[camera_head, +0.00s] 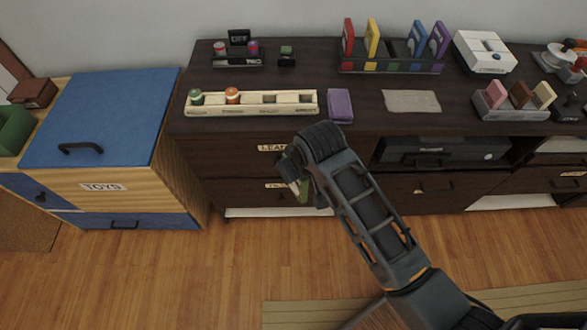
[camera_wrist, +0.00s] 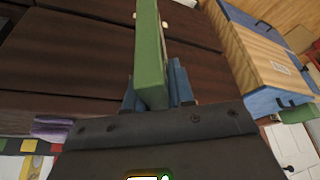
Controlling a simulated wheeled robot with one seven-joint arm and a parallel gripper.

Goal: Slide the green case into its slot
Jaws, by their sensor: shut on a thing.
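My gripper (camera_head: 297,180) is shut on the green case (camera_head: 303,191), in front of the dresser's drawers and below its top. In the wrist view the case (camera_wrist: 150,55) stands as a long narrow slab between the blue fingers of my gripper (camera_wrist: 156,98). In the head view my wrist hides most of the case. The dark slotted rack (camera_head: 440,69) stands at the back of the dresser top, apart from my gripper. It holds a red case (camera_head: 348,38), a yellow case (camera_head: 371,38), a blue case (camera_head: 417,39) and a purple case (camera_head: 439,39). A gap shows between yellow and blue.
On the dresser top are a cream tray (camera_head: 250,110) with green and orange items, a folded purple cloth (camera_head: 340,104), a beige cloth (camera_head: 411,101), a white box (camera_head: 484,52) and a grey holder (camera_head: 510,114). A blue-lidded toy chest (camera_head: 105,115) stands left. Floor in front is clear.

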